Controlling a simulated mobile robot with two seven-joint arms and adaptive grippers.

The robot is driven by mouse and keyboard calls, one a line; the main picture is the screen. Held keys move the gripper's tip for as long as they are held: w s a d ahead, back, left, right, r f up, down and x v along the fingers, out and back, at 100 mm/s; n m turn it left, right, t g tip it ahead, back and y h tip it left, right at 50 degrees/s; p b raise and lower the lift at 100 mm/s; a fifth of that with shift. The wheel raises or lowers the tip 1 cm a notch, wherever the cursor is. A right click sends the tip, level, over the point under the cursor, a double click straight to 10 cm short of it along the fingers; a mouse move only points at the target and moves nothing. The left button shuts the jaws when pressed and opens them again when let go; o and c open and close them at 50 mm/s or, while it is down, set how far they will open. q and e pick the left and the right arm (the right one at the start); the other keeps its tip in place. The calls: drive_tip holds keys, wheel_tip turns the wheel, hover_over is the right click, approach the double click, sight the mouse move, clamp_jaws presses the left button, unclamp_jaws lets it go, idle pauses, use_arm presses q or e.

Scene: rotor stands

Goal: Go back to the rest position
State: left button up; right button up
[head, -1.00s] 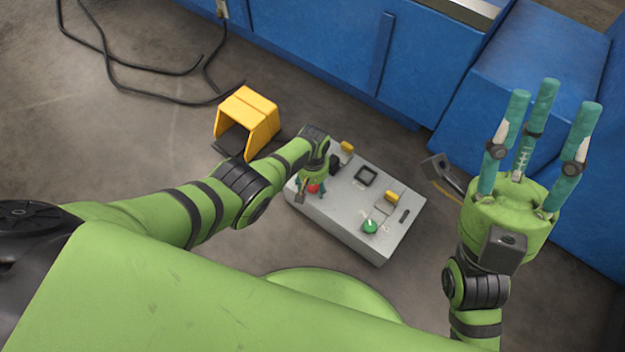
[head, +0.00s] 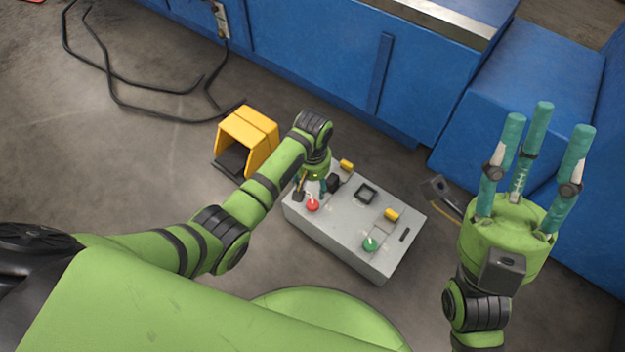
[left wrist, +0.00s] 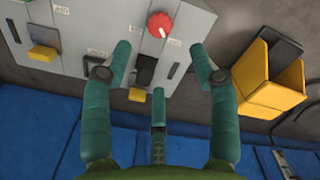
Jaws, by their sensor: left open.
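My left gripper (head: 316,186) is over the left end of a grey control box (head: 345,240). In the left wrist view its three teal fingers (left wrist: 160,75) are spread open with nothing between them. The red knob (left wrist: 160,24) shows in that view beyond the fingertips, apart from them; in the head view the red knob (head: 313,205) is just below the gripper. My right gripper (head: 532,170) is at the right, with its three fingers pointing up, spread apart and empty. Part of the box top is hidden behind the left hand.
The box carries a green knob (head: 370,244) and yellow switches (head: 391,215). A yellow pedal guard (head: 248,138) stands on the floor to its left. Black cables (head: 150,112) lie at the upper left. Blue cabinets (head: 330,70) line the back. A dark grey device (head: 440,190) lies right of the box.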

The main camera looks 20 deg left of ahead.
use_arm(q)
drive_tip(key=shift+r, duration=0.4)
